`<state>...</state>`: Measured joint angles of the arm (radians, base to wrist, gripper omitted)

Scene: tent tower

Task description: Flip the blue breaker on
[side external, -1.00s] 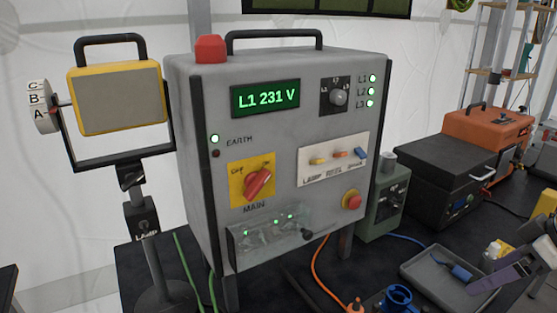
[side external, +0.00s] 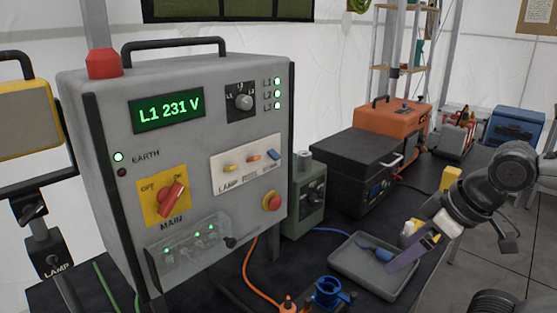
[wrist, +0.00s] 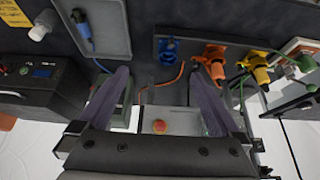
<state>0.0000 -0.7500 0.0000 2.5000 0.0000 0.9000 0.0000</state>
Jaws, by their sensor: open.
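The blue breaker (side external: 273,155) is a small lever at the right end of a white plate on the front of the grey panel box (side external: 245,207). A yellow lever (side external: 233,168) and an orange lever (side external: 254,157) sit to its left. I cannot tell surely which way the blue lever is set. My gripper (side external: 392,266), with purple fingers, is to the right of the box, in front of the grey tray and well apart from the breaker. In the wrist view, my gripper (wrist: 160,72) has its fingers wide apart with nothing between them. The breaker cannot be made out there.
The grey tray (side external: 345,265) holds a blue connector (side external: 374,252). A blue socket (side external: 327,292) and an orange cable lie before the box. A green unit (side external: 307,205) stands right of the box, with a black case (side external: 350,165) behind. A red knob (side external: 271,202) sits below the breakers.

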